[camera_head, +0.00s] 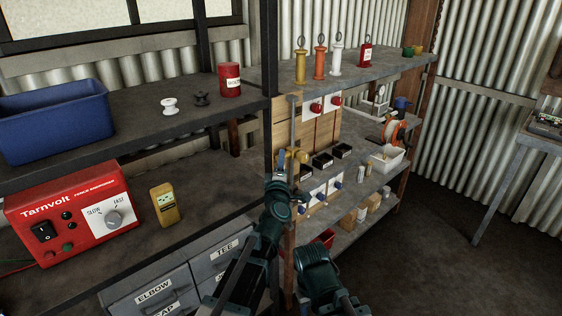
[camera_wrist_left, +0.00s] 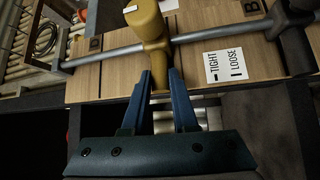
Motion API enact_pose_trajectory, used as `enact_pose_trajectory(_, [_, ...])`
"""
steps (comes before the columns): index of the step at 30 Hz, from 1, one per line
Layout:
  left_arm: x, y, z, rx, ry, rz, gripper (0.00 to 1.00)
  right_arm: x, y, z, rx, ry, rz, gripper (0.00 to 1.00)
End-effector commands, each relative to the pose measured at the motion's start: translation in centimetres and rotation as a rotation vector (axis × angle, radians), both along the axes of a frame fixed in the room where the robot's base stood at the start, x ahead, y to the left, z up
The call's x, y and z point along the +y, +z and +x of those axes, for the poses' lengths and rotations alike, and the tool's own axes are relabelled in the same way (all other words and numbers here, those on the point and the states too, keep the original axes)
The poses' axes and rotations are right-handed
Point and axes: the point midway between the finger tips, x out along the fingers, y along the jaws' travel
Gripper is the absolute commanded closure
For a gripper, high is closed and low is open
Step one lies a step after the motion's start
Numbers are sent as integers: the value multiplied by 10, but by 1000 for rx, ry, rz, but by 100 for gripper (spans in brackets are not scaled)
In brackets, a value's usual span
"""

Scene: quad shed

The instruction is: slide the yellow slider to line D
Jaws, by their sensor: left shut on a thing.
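The yellow slider (camera_head: 299,156) sits on a grey metal rod (camera_head: 293,118) in front of a wooden board in the head view. In the left wrist view the slider (camera_wrist_left: 146,22) is large at the top centre, its rod (camera_wrist_left: 222,32) running across. My left gripper (camera_head: 281,180) is at the slider; in the left wrist view its blue fingers (camera_wrist_left: 162,86) are shut on the slider's downward-pointing handle. The D label (camera_wrist_left: 96,43) is left of the slider, and the B label (camera_wrist_left: 251,7) is farther off to the right. My right gripper is not seen.
A TIGHT/LOOSE card (camera_wrist_left: 225,65) is on the board right of the slider. A dark fitting (camera_wrist_left: 290,18) holds the rod at the right. Black bins (camera_head: 322,161) stand beside the board. A red Tarnvolt box (camera_head: 70,215) is on the left shelf.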

Motion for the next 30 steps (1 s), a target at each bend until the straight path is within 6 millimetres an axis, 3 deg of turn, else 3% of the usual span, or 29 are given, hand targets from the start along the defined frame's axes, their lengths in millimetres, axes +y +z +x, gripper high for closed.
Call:
enact_pose_trajectory(1, [0, 15, 1, -1, 2, 1, 100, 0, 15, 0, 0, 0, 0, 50])
enact_pose_trajectory(18, [1, 106, 1, -3, 4, 1, 100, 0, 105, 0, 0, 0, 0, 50])
enact_pose_trajectory(30, [1, 108, 1, -3, 4, 1, 100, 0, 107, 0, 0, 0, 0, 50])
